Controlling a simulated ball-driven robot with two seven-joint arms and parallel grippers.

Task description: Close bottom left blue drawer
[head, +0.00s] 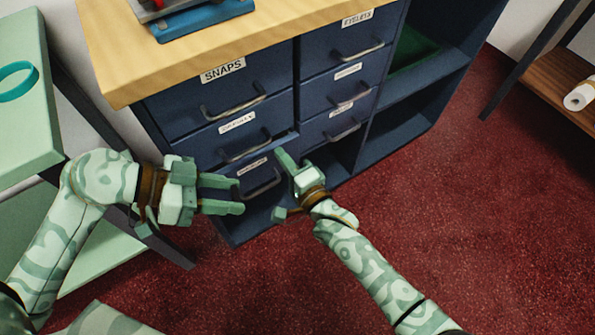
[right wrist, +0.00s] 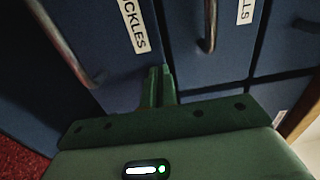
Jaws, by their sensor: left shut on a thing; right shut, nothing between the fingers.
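The bottom left blue drawer (head: 274,168) is in the left column of the cabinet, under two other drawers. It appears to stand out a little, with a narrow strip of its top showing. My left gripper (head: 238,197) is at its metal handle (head: 264,189) and shut on it. My right gripper (head: 279,154) is shut and empty by the drawer's upper right part, partly hiding it. In the right wrist view its closed fingertips (right wrist: 160,71) are close to a blue front beside a label ending in "CKLES" (right wrist: 134,25). Contact there cannot be told.
The blue cabinet has a wooden top (head: 120,75) and other drawers, including the SNAPS drawer (head: 220,105). Open shelves (head: 410,95) are on its right. A pale green table (head: 30,120) stands close on the left. Red carpet (head: 470,210) is clear at the right.

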